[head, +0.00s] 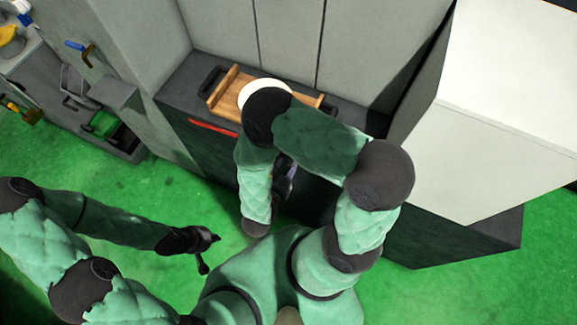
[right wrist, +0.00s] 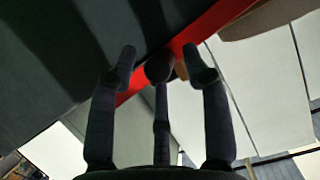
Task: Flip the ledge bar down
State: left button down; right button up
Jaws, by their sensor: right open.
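The ledge bar, which I take to be the red strip (head: 213,127), runs along the front upper edge of the dark machine ledge. My right arm hides its right part in the head view. In the right wrist view the red bar (right wrist: 208,25) runs diagonally behind my right gripper (right wrist: 158,65). Its dark fingers are spread and empty, with their tips close to the bar; I cannot tell whether they touch. My left gripper (head: 211,253) is away to the left, above the green floor, with its fingers apart and empty.
A wooden tray (head: 228,88) and a white round thing (head: 262,88) lie on the ledge, partly behind my right arm. A grey workbench with tools (head: 100,125) stands at the left. A large pale housing (head: 490,110) stands at the right.

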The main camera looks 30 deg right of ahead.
grip_shut()
